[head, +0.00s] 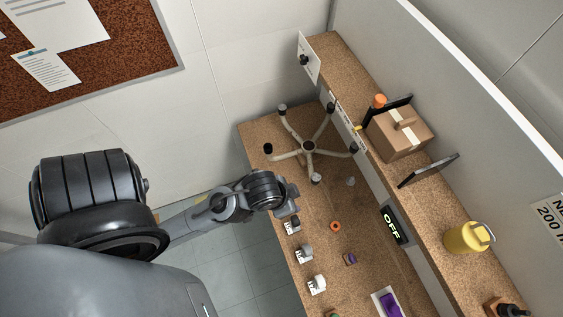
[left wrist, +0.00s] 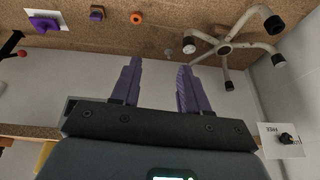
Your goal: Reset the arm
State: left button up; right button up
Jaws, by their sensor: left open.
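My left arm comes in from the left in the head view and reaches over the near edge of the cork-coloured workbench (head: 375,262). My left gripper (head: 289,213) is small and partly hidden by its wrist there. In the left wrist view my left gripper (left wrist: 158,80) shows two purple-grey fingers wide apart, with nothing between them. My right gripper is in neither view.
A pale star-shaped chair base (head: 308,146) lies at the bench's far end. An orange ring (head: 335,226), a purple block (head: 350,259) and white-based parts (head: 317,284) are spread nearer. The raised shelf holds a cardboard box (head: 402,142) and a yellow canister (head: 464,238).

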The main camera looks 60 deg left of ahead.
pick_arm(q)
jog(key=shift+s+d+f+g, duration=0.1)
jog(key=shift+s+f+g, duration=0.15)
jog(key=shift+s, duration=0.5)
jog(key=shift+s+d+f+g, duration=0.15)
jog(key=shift+s+f, duration=0.2)
jog(key=shift+s, duration=0.35)
jog(key=shift+a, duration=0.1)
